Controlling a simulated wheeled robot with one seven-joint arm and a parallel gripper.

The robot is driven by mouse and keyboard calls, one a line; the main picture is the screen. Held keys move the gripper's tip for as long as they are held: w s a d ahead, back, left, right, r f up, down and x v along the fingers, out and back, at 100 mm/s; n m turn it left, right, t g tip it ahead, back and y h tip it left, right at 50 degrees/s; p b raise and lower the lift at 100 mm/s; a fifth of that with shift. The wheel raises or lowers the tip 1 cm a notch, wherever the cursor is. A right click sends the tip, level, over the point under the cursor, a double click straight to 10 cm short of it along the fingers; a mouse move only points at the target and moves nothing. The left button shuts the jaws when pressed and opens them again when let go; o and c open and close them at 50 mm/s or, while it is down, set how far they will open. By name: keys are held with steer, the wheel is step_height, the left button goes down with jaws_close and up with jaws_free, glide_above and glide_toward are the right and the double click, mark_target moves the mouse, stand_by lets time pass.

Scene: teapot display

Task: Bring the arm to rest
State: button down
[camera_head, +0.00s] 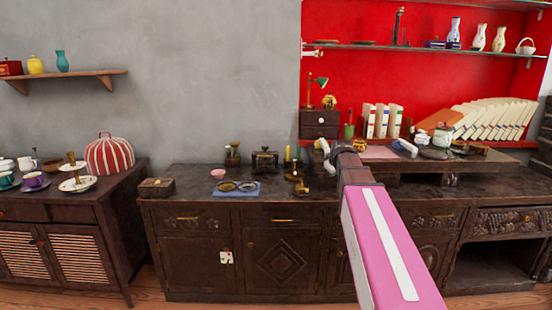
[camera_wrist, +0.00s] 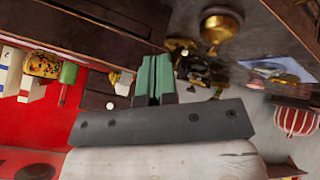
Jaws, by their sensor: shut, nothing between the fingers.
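My pink arm with a white stripe (camera_head: 387,235) reaches from the lower right over the dark cabinet to its counter (camera_head: 210,193) in the head view. My gripper is at its far end, small and partly hidden by my arm there. In the wrist view my gripper's green fingers (camera_wrist: 154,78) are together, with nothing seen between them. A round brass object (camera_wrist: 220,25) shows beyond the fingers, apart from them. I cannot tell the gripper's exact height above the counter.
A blue mat (camera_head: 236,189) with dishes lies left of my arm. A striped cozy (camera_head: 109,155) stands farther left.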

steer(key=s+a+f+m+g, duration=0.2)
steer(key=s+f+m+g, duration=0.1)
steer(key=s+f, duration=1.1)
steer(key=s+a+f+m+g, duration=0.3)
steer(key=s+f+m+g, duration=0.1)
steer(key=s+f, duration=1)
steer(key=shift+a+f+g, duration=0.15)
steer(key=shift+f+g, duration=0.15)
steer(key=shift+g, duration=0.2)
